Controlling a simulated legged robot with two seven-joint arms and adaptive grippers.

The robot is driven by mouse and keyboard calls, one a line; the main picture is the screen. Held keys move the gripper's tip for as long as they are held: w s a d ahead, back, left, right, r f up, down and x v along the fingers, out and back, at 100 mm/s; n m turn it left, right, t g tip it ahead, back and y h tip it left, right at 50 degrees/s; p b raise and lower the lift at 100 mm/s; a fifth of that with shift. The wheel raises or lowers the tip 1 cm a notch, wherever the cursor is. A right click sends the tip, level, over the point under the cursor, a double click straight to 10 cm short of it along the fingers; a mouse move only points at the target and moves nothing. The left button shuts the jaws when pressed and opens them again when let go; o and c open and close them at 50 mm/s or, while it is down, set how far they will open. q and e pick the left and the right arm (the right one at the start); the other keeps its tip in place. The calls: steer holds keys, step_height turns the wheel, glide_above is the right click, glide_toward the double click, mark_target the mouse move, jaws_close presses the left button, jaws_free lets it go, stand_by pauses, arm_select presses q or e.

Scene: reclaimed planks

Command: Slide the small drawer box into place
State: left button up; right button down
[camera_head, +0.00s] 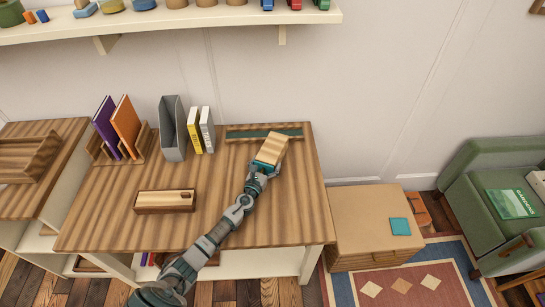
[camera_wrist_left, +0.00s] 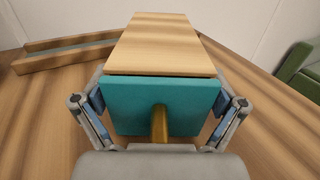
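The small drawer box (camera_head: 271,149) has a pale striped wooden top and a teal front. It is near the back right of the wooden desk. In the left wrist view its teal front (camera_wrist_left: 130,95) fills the middle, with a brass knob sticking out towards me. My left gripper (camera_head: 261,170) is at this front, with one finger at each side edge. In the left wrist view the gripper (camera_wrist_left: 160,108) looks shut on the front. The box's underside and far end are hidden. My right gripper is not in view.
A long wooden tray with a dark green inside (camera_head: 240,134) lies along the desk's back edge, close to the box. A wooden case (camera_head: 165,201) lies left of my arm. A grey file holder (camera_head: 172,128) and books stand at the back left. The front right desktop is clear.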

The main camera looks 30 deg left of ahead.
arm_select(q)
steer(key=shift+a, duration=0.1)
steer(key=c, duration=0.8)
steer(key=shift+c, duration=0.2)
steer(key=shift+c, duration=0.6)
steer(key=shift+s+a, duration=0.75)
steer(key=shift+s, duration=0.25)
steer(key=shift+s+a, duration=0.5)
steer(key=shift+s, duration=0.25)
steer(key=o, duration=1.3)
